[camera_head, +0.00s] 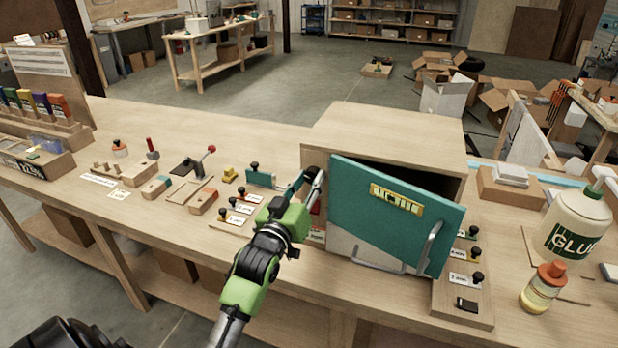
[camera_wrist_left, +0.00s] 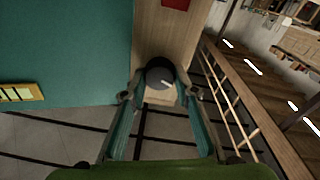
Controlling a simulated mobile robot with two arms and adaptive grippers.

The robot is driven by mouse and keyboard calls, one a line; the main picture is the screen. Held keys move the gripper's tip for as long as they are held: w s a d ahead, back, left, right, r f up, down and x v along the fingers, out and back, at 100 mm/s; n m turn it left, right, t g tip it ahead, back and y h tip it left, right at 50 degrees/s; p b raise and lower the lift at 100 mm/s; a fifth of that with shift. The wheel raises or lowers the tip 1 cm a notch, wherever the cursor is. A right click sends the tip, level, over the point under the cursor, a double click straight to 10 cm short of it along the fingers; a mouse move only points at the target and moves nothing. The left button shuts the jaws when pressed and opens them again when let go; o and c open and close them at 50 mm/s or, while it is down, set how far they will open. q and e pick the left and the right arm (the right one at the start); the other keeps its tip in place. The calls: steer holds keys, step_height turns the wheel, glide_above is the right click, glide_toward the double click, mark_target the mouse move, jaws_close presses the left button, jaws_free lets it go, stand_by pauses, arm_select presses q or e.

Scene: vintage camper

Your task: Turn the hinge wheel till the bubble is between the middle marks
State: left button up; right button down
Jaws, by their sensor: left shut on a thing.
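The teal door (camera_head: 385,225) hangs partly open on the front of a wooden cabinet (camera_head: 385,125) and looks tilted, its right side lower. A yellow level with a vial (camera_head: 397,199) sits on the door; its bubble is too small to place against the marks. The level's edge also shows in the left wrist view (camera_wrist_left: 20,93). The dark round hinge wheel (camera_wrist_left: 159,72) is at the cabinet's front left edge, beside the door. My left gripper (camera_head: 309,181) is shut on the wheel, one finger on each side of it, partly hiding it in the head view. My right gripper is not in view.
The wooden bench (camera_head: 150,225) carries small blocks and knobs left of the cabinet. A board with black knobs (camera_head: 462,290) lies right of the door. A glue bottle (camera_head: 575,225) and a small orange-capped bottle (camera_head: 543,287) stand further right.

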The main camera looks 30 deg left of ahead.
arm_select(q)
steer(key=n+p, duration=0.2)
steer(key=n, duration=0.3)
steer(key=shift+n+y, duration=0.3)
steer(key=shift+n, duration=0.1)
stand_by(0.3)
steer(key=o, duration=1.1)
steer(key=shift+s+d+f, duration=0.15)
steer(key=shift+s, duration=0.25)
steer(key=v, duration=1.1)
steer(key=shift+d, duration=0.1)
